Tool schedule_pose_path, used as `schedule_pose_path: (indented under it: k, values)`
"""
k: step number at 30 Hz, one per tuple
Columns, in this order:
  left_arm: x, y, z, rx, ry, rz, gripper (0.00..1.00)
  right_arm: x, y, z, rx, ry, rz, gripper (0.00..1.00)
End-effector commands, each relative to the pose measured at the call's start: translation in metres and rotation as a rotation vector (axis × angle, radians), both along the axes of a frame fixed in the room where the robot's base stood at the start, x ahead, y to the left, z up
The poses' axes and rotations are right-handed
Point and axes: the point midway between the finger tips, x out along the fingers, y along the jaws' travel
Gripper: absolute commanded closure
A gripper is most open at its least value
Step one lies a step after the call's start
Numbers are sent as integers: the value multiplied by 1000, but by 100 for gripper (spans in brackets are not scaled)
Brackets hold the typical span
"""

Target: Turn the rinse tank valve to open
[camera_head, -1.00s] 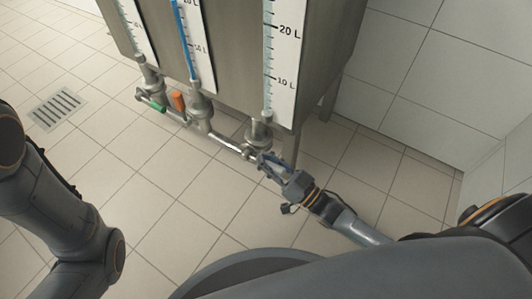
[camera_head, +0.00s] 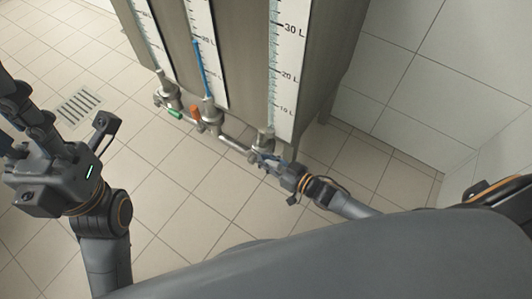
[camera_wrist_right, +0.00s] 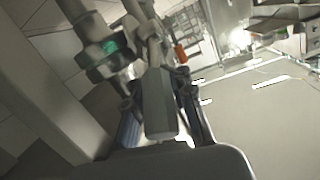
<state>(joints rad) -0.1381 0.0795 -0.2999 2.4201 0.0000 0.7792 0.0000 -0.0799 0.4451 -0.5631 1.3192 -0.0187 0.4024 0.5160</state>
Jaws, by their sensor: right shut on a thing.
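My right gripper (camera_head: 268,160) is shut at the right-hand valve (camera_head: 265,140), below the rightmost gauge of the steel tank (camera_head: 335,60). Its fingers close around the valve's handle and mostly hide it, so the handle's angle is not clear. In the right wrist view my right gripper (camera_wrist_right: 160,120) shows close up, its two fingers either side of a grey block. My left gripper (camera_head: 18,115) is raised at the left edge, away from the valves. Its fingers are partly cut off, and I cannot tell whether they are open.
A green-handled valve (camera_head: 175,113) and an orange-handled valve (camera_head: 195,112) sit further left on the same pipe (camera_head: 232,143). The orange handle also shows in the right wrist view (camera_wrist_right: 181,54). A floor drain (camera_head: 79,108) lies at the left. The tiled floor between is clear.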

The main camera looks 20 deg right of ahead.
Motion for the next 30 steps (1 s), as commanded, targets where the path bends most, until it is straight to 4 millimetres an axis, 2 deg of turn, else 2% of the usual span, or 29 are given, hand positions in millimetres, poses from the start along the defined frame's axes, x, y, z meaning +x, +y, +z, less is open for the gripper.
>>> schedule_pose_path:
  k: [2, 10, 24, 25, 29, 30]
  values:
    - [0, 1, 0, -2, 29, -1, 60, 1, 0, 5, -16, 18, -1, 100]
    - [-3, 2, -9, -5, 71, -4, 60, 2, 1, 4, -42, 53, -1, 100]
    - [-5, 2, -11, -7, 76, -5, 60, 2, 1, 2, -48, 59, -1, 100]
    - [-5, 2, -11, -7, 76, -5, 60, 2, 1, 2, -47, 59, -1, 81]
    - [-5, 2, -11, -7, 76, -5, 60, 2, 1, 2, -46, 58, 0, 55]
    - [-5, 2, -11, -7, 76, -5, 60, 3, 1, 2, -46, 58, 0, 52]
